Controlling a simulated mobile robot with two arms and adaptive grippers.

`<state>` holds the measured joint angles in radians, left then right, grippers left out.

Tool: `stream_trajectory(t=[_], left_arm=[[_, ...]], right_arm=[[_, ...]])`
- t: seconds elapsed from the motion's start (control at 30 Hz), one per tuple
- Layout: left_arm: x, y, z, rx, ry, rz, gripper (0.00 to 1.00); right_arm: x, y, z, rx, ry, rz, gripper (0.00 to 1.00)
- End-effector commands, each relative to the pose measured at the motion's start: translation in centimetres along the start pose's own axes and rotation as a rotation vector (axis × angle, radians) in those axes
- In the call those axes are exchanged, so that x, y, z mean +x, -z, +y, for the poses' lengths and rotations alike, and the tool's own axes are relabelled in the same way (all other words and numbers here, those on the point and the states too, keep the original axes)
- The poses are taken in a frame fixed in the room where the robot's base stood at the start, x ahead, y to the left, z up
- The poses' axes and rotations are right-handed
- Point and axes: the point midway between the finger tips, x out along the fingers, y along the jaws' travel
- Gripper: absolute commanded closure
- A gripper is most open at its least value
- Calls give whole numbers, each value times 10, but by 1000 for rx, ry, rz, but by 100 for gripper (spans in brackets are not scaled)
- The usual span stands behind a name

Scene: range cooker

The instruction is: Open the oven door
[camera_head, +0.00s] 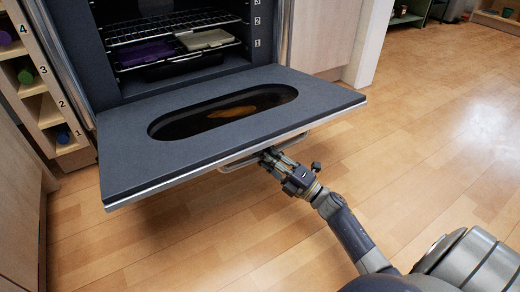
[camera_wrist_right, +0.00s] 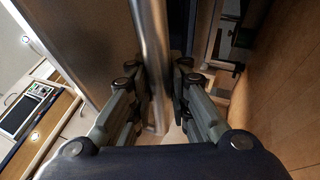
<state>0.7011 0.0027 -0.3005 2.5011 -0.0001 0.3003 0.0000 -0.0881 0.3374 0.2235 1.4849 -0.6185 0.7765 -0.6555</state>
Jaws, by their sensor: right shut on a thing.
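The oven door (camera_head: 330,98) is a dark grey panel with an oval window, swung down to about horizontal in the head view. Its metal handle (camera_head: 236,166) runs along the outer side, below the door's front edge. My right gripper (camera_head: 268,155) is at the handle, reaching up from the lower right. In the right wrist view the handle bar (camera_wrist_right: 153,55) passes between the two fingers (camera_wrist_right: 158,85), and the gripper is shut on it. The far part of the handle is hidden under the door. My left gripper does not show.
The oven cavity (camera_head: 180,40) is open, with wire racks holding a purple item (camera_head: 146,54) and a pale item (camera_head: 205,39). A wooden rack with numbered slots (camera_head: 48,110) stands to the left. The wooden floor (camera_head: 430,130) on the right is clear.

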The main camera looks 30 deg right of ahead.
Motion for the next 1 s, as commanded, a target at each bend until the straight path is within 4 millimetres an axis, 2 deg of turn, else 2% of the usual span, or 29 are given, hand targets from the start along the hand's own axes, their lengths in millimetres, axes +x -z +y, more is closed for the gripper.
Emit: stream_trajectory(t=[0.43,0.47,0.53,0.87,1.0], left_arm=[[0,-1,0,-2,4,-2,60],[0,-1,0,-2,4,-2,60],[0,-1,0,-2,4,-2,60],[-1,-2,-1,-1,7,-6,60],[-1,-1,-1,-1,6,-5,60]], right_arm=[[-2,-1,-3,-5,3,-2,100],[-2,-1,-3,-5,3,-2,78],[-2,-1,-3,-5,3,-2,62],[-2,-1,-3,-2,1,-1,62],[-12,-1,-4,-1,3,-1,62]])
